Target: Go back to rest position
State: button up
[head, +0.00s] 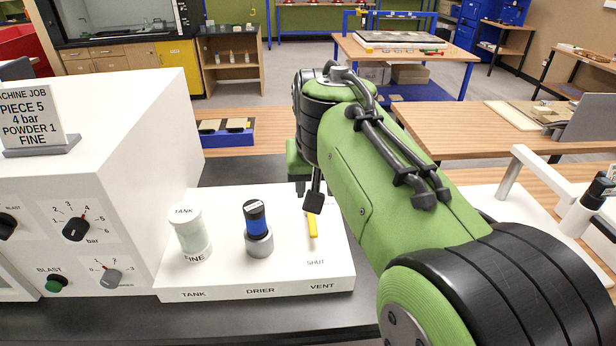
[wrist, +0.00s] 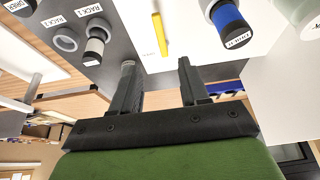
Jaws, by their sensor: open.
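My gripper (wrist: 157,82) shows in the wrist view with its two dark fingers apart and nothing between them. In the head view my green arm reaches over the white panel, and the gripper (head: 314,192) is partly hidden, just above the panel near the vent. The yellow vent lever (head: 312,224) stands beside the gripper, above the word SHUT. The lever also shows in the wrist view (wrist: 160,34), apart from the fingers. The blue-and-black drier cartridge (head: 256,219) stands upright in its grey holder. The pale tank jar (head: 191,236) stands to its left, marked FINE.
A white machine (head: 130,130) with knobs stands at the left, with a job card (head: 32,112) on top. A wooden table (head: 440,125) is at the right. A blue tray (head: 228,133) lies behind the panel. Racks with a cartridge (wrist: 96,44) show in the wrist view.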

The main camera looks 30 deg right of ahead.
jog(key=s+a+f+n+y, duration=0.1)
jog(key=s+a+f+n, duration=0.1)
jog(key=s+a+f, duration=0.2)
jog(key=s+a+f+n+t+y, duration=0.1)
jog(key=s+a+f+n, duration=0.2)
jog(key=s+a, duration=0.4)
jog(key=s+f, duration=0.1)
jog(key=s, duration=0.3)
jog(key=shift+s+a+f+n+t, duration=0.2)
jog(key=shift+s+n+t, duration=0.05)
jog(key=shift+n+t, duration=0.05)
jog(key=shift+s, duration=0.1)
